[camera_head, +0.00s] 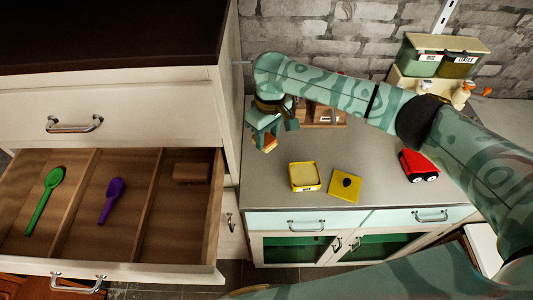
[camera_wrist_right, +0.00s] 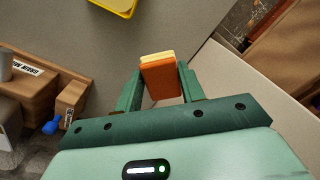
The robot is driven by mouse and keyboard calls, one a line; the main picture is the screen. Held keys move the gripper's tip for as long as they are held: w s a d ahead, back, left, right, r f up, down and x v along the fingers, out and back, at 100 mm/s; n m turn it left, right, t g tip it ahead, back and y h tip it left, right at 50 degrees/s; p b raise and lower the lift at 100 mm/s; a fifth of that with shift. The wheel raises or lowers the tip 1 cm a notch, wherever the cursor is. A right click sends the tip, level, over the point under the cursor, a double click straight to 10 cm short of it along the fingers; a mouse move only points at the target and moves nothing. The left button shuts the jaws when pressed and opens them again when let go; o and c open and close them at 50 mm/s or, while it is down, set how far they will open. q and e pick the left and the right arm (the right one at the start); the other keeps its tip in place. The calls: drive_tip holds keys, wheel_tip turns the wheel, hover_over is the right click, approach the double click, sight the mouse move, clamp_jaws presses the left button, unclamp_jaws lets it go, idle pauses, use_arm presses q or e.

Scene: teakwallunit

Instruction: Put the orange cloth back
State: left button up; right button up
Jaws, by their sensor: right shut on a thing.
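The orange cloth (camera_head: 270,145) looks like a small folded block with a pale yellow layer along one side. My right gripper (camera_head: 272,135) is shut on it and holds it above the left back part of the grey counter, close to the tall cabinet's side. In the right wrist view the cloth (camera_wrist_right: 160,78) sits between the two green fingers (camera_wrist_right: 160,88). My left gripper is not in view.
An open drawer (camera_head: 140,264) at left holds a green spoon (camera_head: 45,198), a purple scoop (camera_head: 112,198) and a brown block (camera_head: 191,173). The counter bears a yellow tin (camera_head: 304,177), its yellow lid (camera_head: 345,185), a red toy (camera_head: 418,166) and a wooden organizer (camera_head: 327,115).

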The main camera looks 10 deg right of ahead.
sight(269, 137)
wheel_tip(269, 137, down, 8)
drive_tip(key=b, duration=0.2)
drive_tip(key=shift+w+f+b, duration=0.1)
drive_tip(key=shift+f+b, duration=0.1)
drive_tip(key=shift+b, duration=0.2)
drive_tip(key=shift+r, duration=0.1)
drive_tip(key=o, duration=1.3)
drive_tip(key=r+p, duration=0.1)
drive_tip(key=r, duration=0.3)
drive_tip(key=r+p, duration=0.2)
drive_tip(key=r, duration=0.2)
drive_tip(key=r+p, duration=0.1)
drive_tip(key=r, duration=0.3)
drive_tip(key=shift+w+d, duration=0.15)
drive_tip(key=shift+d, duration=0.25)
